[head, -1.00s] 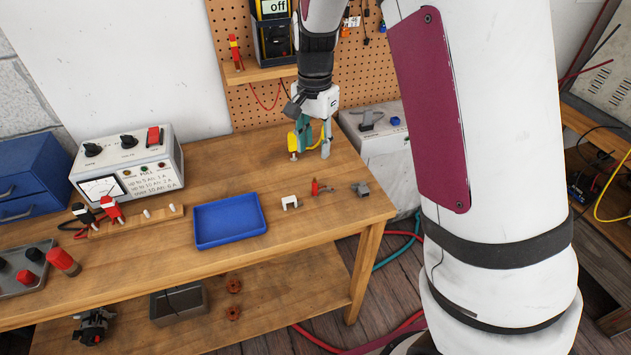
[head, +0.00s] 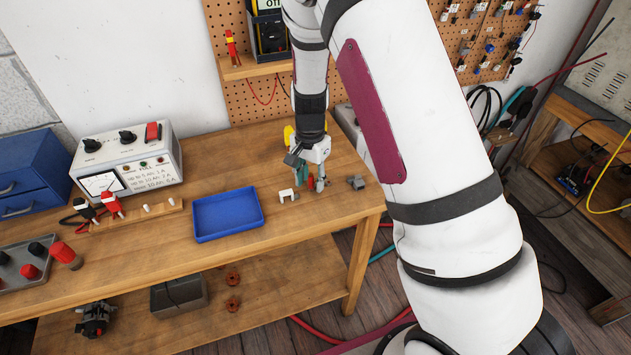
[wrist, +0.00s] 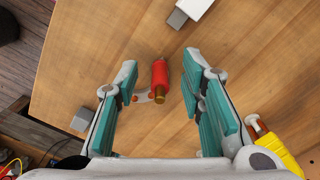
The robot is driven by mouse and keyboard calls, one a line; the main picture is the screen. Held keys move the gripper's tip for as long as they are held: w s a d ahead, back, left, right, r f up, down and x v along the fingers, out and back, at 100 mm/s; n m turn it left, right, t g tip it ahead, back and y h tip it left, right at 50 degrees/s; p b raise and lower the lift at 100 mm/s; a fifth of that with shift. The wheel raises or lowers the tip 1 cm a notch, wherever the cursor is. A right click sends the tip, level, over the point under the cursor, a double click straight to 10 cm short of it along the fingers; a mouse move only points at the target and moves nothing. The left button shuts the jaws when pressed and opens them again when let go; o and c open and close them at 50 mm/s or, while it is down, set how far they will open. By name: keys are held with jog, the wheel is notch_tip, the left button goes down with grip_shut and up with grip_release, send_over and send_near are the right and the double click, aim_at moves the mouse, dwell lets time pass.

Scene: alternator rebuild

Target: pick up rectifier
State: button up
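A small red cylindrical part (wrist: 160,76) with a copper-coloured end and a small grey plate beside it lies on the workbench (wrist: 240,45). It seems to be the rectifier, but I cannot tell for sure. In the head view the red part (head: 311,184) shows between my fingers. My gripper (wrist: 158,84) is open, with one teal-padded finger on each side of the red part and gaps on both sides. In the head view my gripper (head: 310,186) points down at the bench's right part. I cannot tell its exact height over the part.
A yellow-handled tool (wrist: 278,142) is close behind my gripper.

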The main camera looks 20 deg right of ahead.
jog(key=shift+f, duration=0.3)
grip_shut()
jog(key=shift+r, duration=0.1)
jog(key=shift+r, duration=0.55)
notch_tip(320, 180, up, 2)
jog(key=shift+w+r+b, duration=0.1)
jog(key=shift+r+b, duration=0.05)
jog(key=shift+b, duration=0.15)
jog(key=s+d, duration=0.3)
jog(key=s+d+r+b, duration=0.1)
jog(key=s+d, duration=0.7)
jog(key=shift+s+d+r, duration=0.2)
jog(key=shift+d+r, duration=0.05)
